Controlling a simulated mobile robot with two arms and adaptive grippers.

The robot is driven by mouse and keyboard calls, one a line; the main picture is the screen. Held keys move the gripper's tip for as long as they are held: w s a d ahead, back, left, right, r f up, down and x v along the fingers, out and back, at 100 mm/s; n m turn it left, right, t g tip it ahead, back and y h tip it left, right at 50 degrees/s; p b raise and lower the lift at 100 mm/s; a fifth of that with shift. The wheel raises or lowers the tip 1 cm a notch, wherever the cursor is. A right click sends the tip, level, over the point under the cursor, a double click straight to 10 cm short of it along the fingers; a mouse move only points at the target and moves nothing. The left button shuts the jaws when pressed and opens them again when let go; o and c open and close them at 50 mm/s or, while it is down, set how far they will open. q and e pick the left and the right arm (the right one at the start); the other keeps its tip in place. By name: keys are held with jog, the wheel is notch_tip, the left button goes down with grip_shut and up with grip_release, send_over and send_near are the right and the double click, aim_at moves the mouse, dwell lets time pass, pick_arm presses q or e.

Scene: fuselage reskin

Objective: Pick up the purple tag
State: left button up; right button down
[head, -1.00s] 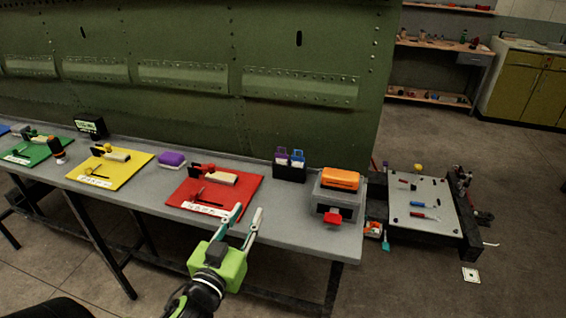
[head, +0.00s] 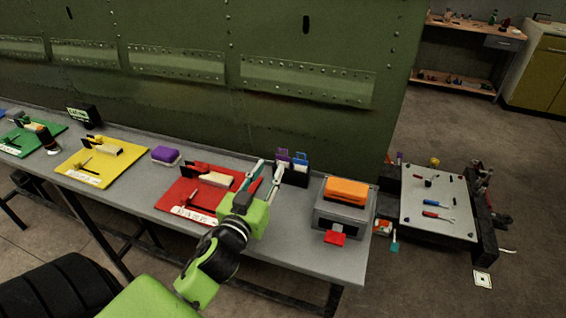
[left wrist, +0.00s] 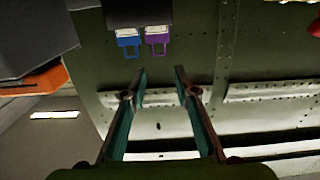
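The purple tag (head: 282,155) stands upright in a black holder (head: 293,175) on the bench, left of a blue tag (head: 300,159). In the left wrist view the purple tag (left wrist: 157,39) hangs beside the blue tag (left wrist: 128,40), as that picture is turned over. My left gripper (head: 268,167) is open and empty, with its fingertips just left of and near the holder. In the left wrist view its fingertips (left wrist: 160,73) point toward the purple tag, with a gap between. My right gripper is not in view.
A grey box with an orange top (head: 346,190) stands right of the holder. A red mat (head: 180,190) with tools and a purple block (head: 165,153) lie to the left. The green fuselage panel (head: 200,90) rises behind the bench.

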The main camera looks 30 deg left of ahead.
aim_at(280, 156)
pick_arm(q)
jog(key=p+x, duration=0.1)
jog(key=x, duration=0.6)
jog(key=shift+w+d+f+p, duration=0.1)
jog(key=shift+w+f+p, duration=0.05)
jog(key=shift+w+p, duration=0.25)
jog(key=shift+w, duration=0.1)
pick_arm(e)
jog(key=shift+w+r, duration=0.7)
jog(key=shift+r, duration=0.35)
pick_arm(q)
jog(key=c, duration=0.5)
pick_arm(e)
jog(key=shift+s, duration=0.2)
